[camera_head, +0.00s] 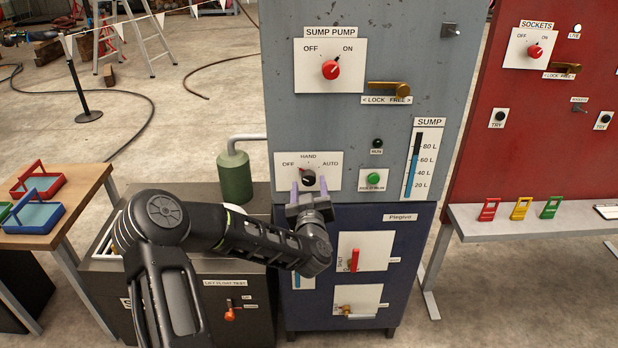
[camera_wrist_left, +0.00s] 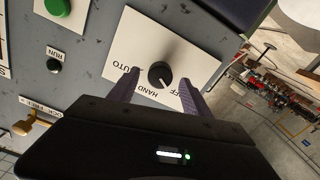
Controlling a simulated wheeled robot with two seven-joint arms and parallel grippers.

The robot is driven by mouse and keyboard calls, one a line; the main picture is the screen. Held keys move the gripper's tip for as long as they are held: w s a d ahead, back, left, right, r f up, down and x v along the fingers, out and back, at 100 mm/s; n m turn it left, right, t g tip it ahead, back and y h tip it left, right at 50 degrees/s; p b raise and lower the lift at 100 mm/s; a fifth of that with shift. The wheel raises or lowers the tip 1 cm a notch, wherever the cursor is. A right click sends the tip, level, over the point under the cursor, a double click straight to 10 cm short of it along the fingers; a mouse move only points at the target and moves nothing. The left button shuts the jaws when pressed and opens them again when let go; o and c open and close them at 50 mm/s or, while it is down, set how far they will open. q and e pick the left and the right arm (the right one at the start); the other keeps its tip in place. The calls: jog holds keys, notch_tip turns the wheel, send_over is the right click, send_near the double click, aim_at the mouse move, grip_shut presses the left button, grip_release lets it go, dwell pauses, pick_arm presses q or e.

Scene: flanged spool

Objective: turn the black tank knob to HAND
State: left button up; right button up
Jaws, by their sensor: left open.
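The black tank knob (camera_head: 308,179) sits on a white plate (camera_head: 333,183) marked OFF, HAND and AUTO, on the grey cabinet's lower part. In the left wrist view, the knob (camera_wrist_left: 160,74) shows a pale pointer line that seems to lie between OFF and HAND; I cannot tell its exact position. My left gripper (camera_head: 309,186) is open in front of the plate. In the wrist view its two fingers (camera_wrist_left: 159,83) stand apart on either side of the knob, with gaps showing. I cannot tell how deep the fingertips reach. My right gripper is not in view.
A red sump pump knob (camera_head: 330,69) and brass lever (camera_head: 389,89) are above. A green button (camera_head: 375,178) and sump gauge (camera_head: 423,164) are to the right. A green cylinder (camera_head: 235,178) stands left of the cabinet. A red-handled switch (camera_head: 355,260) is below.

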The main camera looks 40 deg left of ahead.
aim_at(309, 181)
pick_arm(q)
jog(key=shift+x, duration=1.7)
jog(key=shift+c, duration=0.4)
grip_shut()
